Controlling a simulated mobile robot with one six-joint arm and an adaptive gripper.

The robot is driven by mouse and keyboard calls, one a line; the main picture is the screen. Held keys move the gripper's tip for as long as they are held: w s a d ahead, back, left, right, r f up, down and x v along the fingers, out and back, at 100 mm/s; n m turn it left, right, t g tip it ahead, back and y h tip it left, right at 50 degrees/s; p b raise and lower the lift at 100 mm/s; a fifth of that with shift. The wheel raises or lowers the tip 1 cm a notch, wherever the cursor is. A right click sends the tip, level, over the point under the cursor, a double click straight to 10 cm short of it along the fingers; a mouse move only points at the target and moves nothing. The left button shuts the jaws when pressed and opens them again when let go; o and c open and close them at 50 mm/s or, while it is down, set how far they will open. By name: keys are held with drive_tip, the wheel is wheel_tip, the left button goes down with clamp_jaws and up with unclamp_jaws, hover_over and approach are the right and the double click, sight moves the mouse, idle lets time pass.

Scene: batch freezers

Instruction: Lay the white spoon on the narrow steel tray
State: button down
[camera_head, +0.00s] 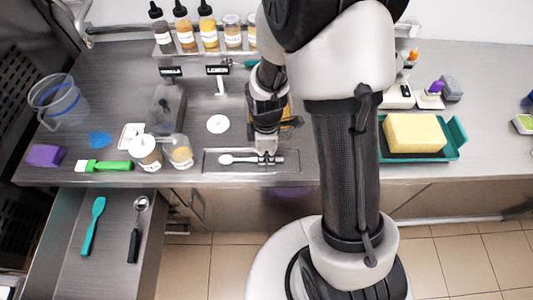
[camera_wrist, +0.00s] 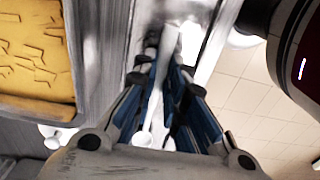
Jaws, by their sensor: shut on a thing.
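The white spoon (camera_head: 230,158) lies lengthwise over the narrow steel tray (camera_head: 213,168) at the counter's front edge, its bowl to the left. My gripper (camera_head: 266,160) is shut on its handle near the right half of the tray. In the wrist view the white spoon (camera_wrist: 148,125) runs between the blue-padded fingers of my gripper (camera_wrist: 167,75). The spoon looks level and inside the tray's outline. I cannot tell whether it touches the tray floor or hovers just above.
Two lidded jars (camera_head: 146,155) stand left of the tray. A green-handled brush (camera_head: 103,166) and purple sponge (camera_head: 46,156) lie farther left. An open drawer (camera_head: 113,220) holds a teal spatula and a scoop. A teal tray (camera_head: 457,138) with a yellow sponge (camera_head: 414,133) is at right.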

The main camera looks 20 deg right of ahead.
drive_tip(key=c, duration=1.6)
unclamp_jaws()
drive_tip(key=shift+f, duration=0.1)
drive_tip(key=shift+c, duration=0.2)
wheel_tip(320, 180, up, 12)
drive_tip(key=p, duration=0.4)
wheel_tip(320, 180, up, 11)
drive_tip(key=m+t, duration=0.2)
drive_tip(key=m, duration=0.4)
hover_over(266, 158)
drive_tip(key=s, duration=0.5)
drive_tip(key=s+r+m+t, duration=0.2)
drive_tip(key=s+r+m, duration=0.5)
drive_tip(key=s, duration=0.3)
drive_tip(key=shift+r+m, duration=0.15)
drive_tip(key=shift+m, duration=0.55)
drive_tip(key=shift+d, duration=0.1)
drive_tip(key=shift+f+b, duration=0.9)
drive_tip(key=shift+b, duration=0.1)
